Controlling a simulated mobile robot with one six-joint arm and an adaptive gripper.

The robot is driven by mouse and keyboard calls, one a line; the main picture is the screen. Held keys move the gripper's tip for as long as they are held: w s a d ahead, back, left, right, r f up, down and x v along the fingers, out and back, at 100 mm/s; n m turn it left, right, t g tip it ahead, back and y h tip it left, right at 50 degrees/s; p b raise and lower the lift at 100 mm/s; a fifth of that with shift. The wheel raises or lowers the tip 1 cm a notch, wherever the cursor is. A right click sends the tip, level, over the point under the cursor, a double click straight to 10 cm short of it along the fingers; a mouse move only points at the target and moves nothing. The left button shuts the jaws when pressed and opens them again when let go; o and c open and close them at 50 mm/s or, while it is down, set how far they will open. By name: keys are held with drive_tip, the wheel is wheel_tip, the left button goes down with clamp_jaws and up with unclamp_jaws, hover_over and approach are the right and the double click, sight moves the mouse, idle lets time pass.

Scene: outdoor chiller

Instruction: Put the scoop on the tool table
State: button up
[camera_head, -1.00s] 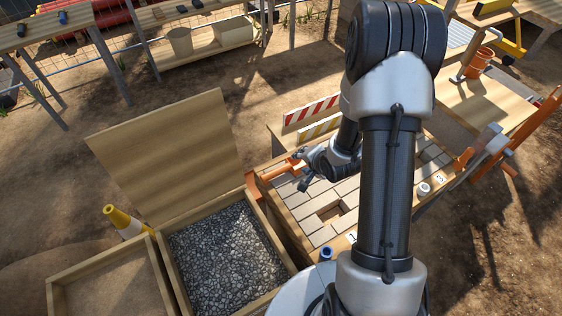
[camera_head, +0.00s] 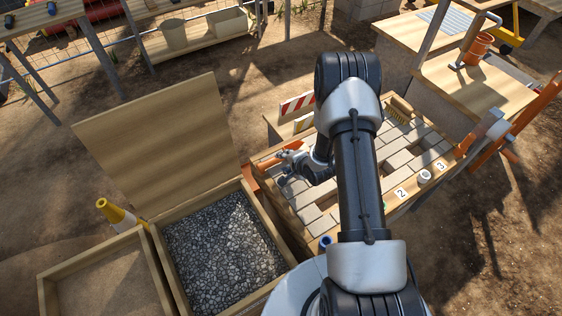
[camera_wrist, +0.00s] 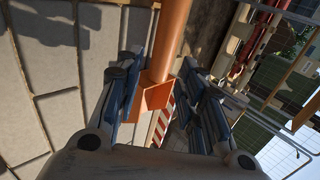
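An orange scoop-like piece (camera_head: 269,172) with a tube handle lies at the left end of the paved bench, beside my gripper (camera_head: 290,168). In the wrist view the orange tube (camera_wrist: 169,42) runs between my fingers (camera_wrist: 160,80), with an orange plate (camera_wrist: 153,100) at its near end. The fingers stand apart on either side of the tube, with a narrow gap visible at the left finger. No firm grip shows. A wooden table (camera_head: 55,16) with small dark tools stands at the upper left; I cannot tell if it is the tool table.
A gravel bin (camera_head: 160,240) with its lid (camera_head: 155,145) raised stands left of the bench (camera_head: 330,222). A striped barrier (camera_head: 297,103) stands behind the bench. Open dirt lies behind the bin.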

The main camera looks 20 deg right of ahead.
drive_tip(key=shift+w+d+b+x, duration=0.1)
drive_tip(key=shift+b+x, duration=0.6)
drive_tip(key=shift+x, duration=0.9)
drive_tip(key=shift+w+d+b+x, duration=0.15)
drive_tip(key=shift+b+x, duration=0.5)
drive_tip(key=shift+x, duration=0.9)
drive_tip(key=shift+r, duration=0.2)
drive_tip(key=shift+s, duration=0.1)
clamp_jaws()
